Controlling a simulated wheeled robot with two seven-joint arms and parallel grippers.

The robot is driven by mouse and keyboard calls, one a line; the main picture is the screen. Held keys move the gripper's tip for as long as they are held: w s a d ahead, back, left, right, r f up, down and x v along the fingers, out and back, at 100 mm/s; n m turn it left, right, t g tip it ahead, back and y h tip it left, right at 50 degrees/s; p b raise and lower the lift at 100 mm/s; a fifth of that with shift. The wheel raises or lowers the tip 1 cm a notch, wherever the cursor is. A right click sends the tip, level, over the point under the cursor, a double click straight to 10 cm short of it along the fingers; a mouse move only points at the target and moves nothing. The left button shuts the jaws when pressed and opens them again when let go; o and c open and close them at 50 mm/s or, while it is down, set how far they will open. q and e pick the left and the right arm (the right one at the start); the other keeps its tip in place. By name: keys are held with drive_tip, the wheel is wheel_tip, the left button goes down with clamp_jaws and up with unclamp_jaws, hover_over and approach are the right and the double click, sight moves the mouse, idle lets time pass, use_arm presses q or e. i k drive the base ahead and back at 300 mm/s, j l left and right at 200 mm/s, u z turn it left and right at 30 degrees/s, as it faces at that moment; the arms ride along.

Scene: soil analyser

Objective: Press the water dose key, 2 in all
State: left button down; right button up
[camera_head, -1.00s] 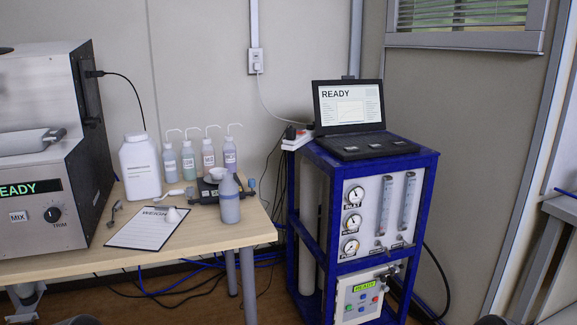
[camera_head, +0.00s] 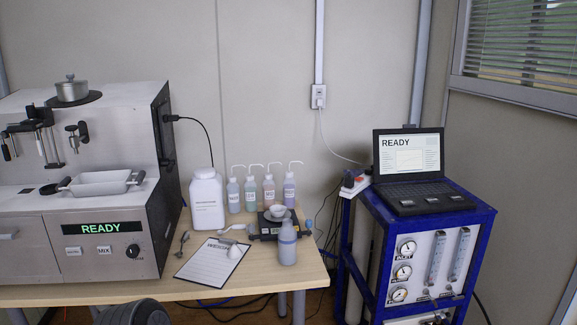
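The steel analyser (camera_head: 30,262) stands on the left of the wooden table, with a green READY display (camera_head: 99,228) on its front. Below the display are two pale keys: a left key (camera_head: 73,251), its lettering too small to read surely, and a key marked MIX (camera_head: 104,251). A black TRIM knob (camera_head: 133,251) is to their right. Nothing touches the keys. Neither of my grippers shows; a dark rounded part at the bottom left edge seems to be my own arm.
A clipboard (camera_head: 207,262), a white jar (camera_head: 207,200), several wash bottles (camera_head: 251,192) and a scale (camera_head: 267,229) stand right of the analyser. A blue-framed rack (camera_head: 376,270) with a laptop (camera_head: 410,155) is at right.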

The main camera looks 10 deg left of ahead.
sight(70, 250)
drive_tip(key=u, duration=1.5)
